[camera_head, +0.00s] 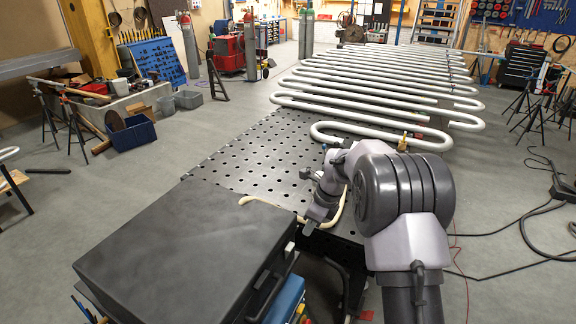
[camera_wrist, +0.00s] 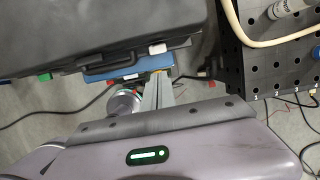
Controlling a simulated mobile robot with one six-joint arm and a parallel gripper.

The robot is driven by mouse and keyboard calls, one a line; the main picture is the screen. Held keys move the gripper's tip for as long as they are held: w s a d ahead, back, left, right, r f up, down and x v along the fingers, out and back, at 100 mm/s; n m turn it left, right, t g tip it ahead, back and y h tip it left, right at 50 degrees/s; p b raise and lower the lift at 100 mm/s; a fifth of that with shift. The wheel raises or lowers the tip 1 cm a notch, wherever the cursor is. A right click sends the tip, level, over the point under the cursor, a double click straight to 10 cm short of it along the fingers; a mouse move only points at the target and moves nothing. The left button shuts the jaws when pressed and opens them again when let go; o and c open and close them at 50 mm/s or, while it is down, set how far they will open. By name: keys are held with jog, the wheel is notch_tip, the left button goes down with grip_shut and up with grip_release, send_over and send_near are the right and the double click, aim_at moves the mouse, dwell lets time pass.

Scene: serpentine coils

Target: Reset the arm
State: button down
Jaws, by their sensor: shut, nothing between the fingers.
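My arm is folded at the right of the black perforated table (camera_head: 262,150) in the head view. My gripper (camera_head: 309,227) is small and dark there, low over the table's near edge beside a cream hose (camera_head: 262,199). It is shut, with nothing seen between the fingers.
A large black case (camera_head: 185,250) stands close at the left of my gripper; it also fills the upper left of the wrist view (camera_wrist: 90,35). Silver serpentine coils (camera_head: 375,95) cover the table's far part. Black cables (camera_head: 510,235) lie on the floor at right.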

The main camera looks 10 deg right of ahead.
jog(key=s+a+r+n+t+b, duration=0.1)
jog(key=s+a+n+t+b, duration=0.15)
jog(key=s+n+b, duration=1.25)
jog(key=s+f+n+b, duration=0.1)
jog(key=s+f+b, duration=0.2)
jog(key=s, duration=0.4)
jog(key=s+f+n+t+b, duration=0.1)
jog(key=s+f+n+b, duration=0.1)
jog(key=s+b, duration=0.3)
jog(key=s+f+n+b, duration=0.2)
jog(key=s+f+b, duration=0.2)
jog(key=s, duration=0.5)
jog(key=shift+a+f+h+b, duration=0.3)
jog(key=shift+f+h+b, duration=0.1)
jog(key=shift+f, duration=0.15)
